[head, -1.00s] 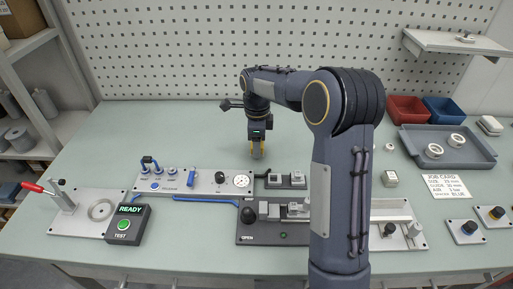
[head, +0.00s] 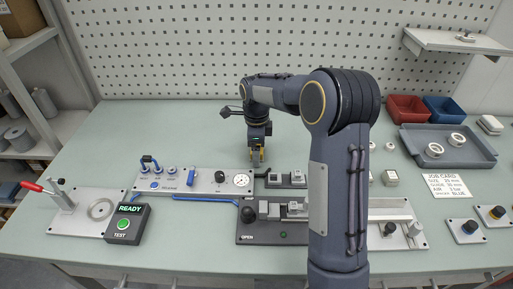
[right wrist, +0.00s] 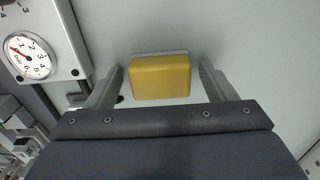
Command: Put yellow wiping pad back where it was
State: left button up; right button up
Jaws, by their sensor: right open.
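The yellow wiping pad (right wrist: 161,77) is a rounded yellow block with a pale strip along its far edge. In the right wrist view it lies between the two fingers of my right gripper (right wrist: 162,85), with a gap on each side. The gripper is open around the pad and not pressed on it. In the head view my right gripper (head: 257,160) points down at the bench just behind the grey panel with the gauge. Yellow shows at its fingers there, too small to tell apart clearly. My left gripper is not in view.
The gauge panel (head: 208,181) stands close in front of the gripper, with its gauge (right wrist: 28,56) near the left finger. Small grey blocks (head: 287,180) sit to the right. A grey tray (head: 470,157) and red bin (head: 407,108) stand farther right. The bench behind is clear.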

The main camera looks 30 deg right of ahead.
notch_tip(320, 180, up, 11)
jog(key=s+r+n+t+y, duration=0.1)
jog(key=s+r+n, duration=0.1)
jog(key=s+n, duration=0.15)
jog(key=s+r+n+y, duration=0.1)
jog(key=s+r+n, duration=0.1)
jog(key=s, duration=0.2)
jog(key=s+a+f+n+t, duration=0.1)
jog(key=s+a+f+n, duration=0.1)
jog(key=s+n, duration=0.3)
jog(key=s+a+f+n+t+y, duration=0.1)
jog(key=s+a+f+n+t, duration=0.1)
jog(key=s+a+n, duration=0.3)
jog(key=s+a+f+n+t, duration=0.1)
jog(key=s+a+f+n, duration=0.1)
jog(key=s+a+n, duration=0.2)
jog(key=s+n, duration=0.3)
jog(key=s, duration=0.4)
jog(key=shift+s+a+f+t+y+p, duration=0.2)
jog(key=shift+s+a+t+y+p, duration=0.1)
jog(key=shift+y+p, duration=0.1)
